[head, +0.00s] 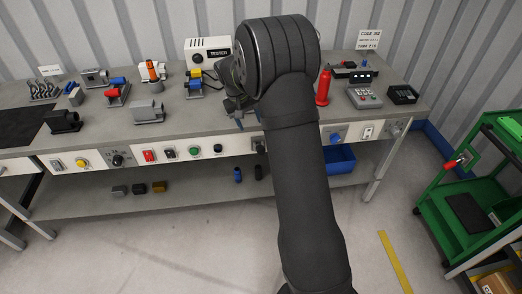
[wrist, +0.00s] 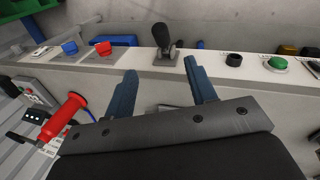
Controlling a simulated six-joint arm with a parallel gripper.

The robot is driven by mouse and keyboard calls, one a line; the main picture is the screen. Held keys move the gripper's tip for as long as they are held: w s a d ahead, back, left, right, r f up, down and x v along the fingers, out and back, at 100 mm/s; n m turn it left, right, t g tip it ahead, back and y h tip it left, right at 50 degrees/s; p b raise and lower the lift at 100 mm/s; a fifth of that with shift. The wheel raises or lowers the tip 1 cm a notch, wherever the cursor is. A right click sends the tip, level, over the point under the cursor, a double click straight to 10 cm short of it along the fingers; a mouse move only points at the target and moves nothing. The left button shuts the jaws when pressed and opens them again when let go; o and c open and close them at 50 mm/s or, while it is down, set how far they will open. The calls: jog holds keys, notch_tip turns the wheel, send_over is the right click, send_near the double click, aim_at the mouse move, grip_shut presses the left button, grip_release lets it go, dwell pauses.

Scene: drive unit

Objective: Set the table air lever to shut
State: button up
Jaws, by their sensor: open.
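A black-handled lever (wrist: 163,38) on a grey metal mount sits on the bench's front panel; it appears to be the table air lever. In the wrist view its handle points up in the picture, with a slight lean left. In the head view the lever (head: 258,146) is a small dark shape beside my arm, partly hidden. My gripper (wrist: 161,82) is open and empty, its two blue fingers apart. The lever stands beyond the fingertips, between their lines, and no contact shows. In the head view my gripper (head: 247,120) is over the bench's front edge.
Near the lever on the panel are a black knob (wrist: 234,59), green button (wrist: 277,63), red knob (wrist: 104,48) and blue knob (wrist: 70,47). A red cylinder (head: 323,88) stands on the bench (head: 215,130). A green cart (head: 455,205) stands at the right.

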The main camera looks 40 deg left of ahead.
jog(key=x, duration=1.7)
jog(key=shift+d, duration=0.1)
jog(key=shift+c, duration=0.4)
grip_shut()
